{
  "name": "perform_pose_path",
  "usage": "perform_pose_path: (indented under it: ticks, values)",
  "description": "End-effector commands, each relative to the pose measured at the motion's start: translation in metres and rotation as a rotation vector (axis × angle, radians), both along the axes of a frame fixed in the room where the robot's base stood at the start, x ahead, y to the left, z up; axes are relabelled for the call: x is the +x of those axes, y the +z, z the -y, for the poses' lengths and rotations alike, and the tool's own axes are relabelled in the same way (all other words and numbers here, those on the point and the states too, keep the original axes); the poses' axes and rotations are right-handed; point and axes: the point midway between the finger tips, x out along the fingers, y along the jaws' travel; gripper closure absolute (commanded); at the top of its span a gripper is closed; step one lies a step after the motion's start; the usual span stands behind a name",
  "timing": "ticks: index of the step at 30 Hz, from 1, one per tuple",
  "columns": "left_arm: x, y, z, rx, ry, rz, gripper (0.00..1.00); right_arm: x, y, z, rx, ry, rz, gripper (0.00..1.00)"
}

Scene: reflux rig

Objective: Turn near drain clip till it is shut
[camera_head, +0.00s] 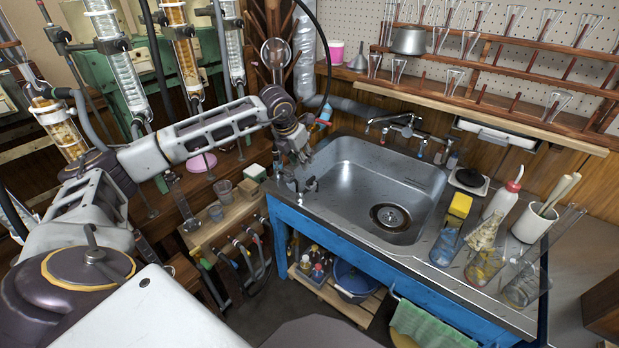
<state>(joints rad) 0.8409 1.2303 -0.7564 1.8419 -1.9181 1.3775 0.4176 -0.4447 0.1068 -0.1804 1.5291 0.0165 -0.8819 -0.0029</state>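My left arm comes in from the left, and its gripper (304,158) points down over the left edge of the sink. The gripper is small and dark here, and I cannot tell whether its fingers are apart or closed. Dark small fittings (309,184) stand on the sink's left rim, just below the gripper; contact is not clear. Hoses with coloured fittings (236,265) hang at the front of the wooden bench, lower left of the gripper. I cannot make out for certain which part is the near drain clip or how far it is turned. My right gripper is out of view.
The steel sink (372,178) is empty, with a tap (400,125) behind it. Flasks (484,266) and a white squeeze bottle (500,203) crowd the counter at right. Glass condensers (122,68) stand at upper left. Beakers (223,188) stand on the wooden bench.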

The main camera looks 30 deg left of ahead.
Motion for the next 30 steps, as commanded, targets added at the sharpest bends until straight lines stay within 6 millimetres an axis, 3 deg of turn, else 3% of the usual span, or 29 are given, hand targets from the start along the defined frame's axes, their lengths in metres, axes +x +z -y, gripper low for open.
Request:
perform_pose_path:
  ticks: [21,30]
  values:
    - [0.035,-0.087,0.004,-0.002,0.000,-0.001,0.67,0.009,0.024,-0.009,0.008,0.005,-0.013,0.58]
    - [0.043,-0.105,0.004,0.000,-0.001,-0.001,0.67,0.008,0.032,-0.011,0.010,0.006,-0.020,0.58]
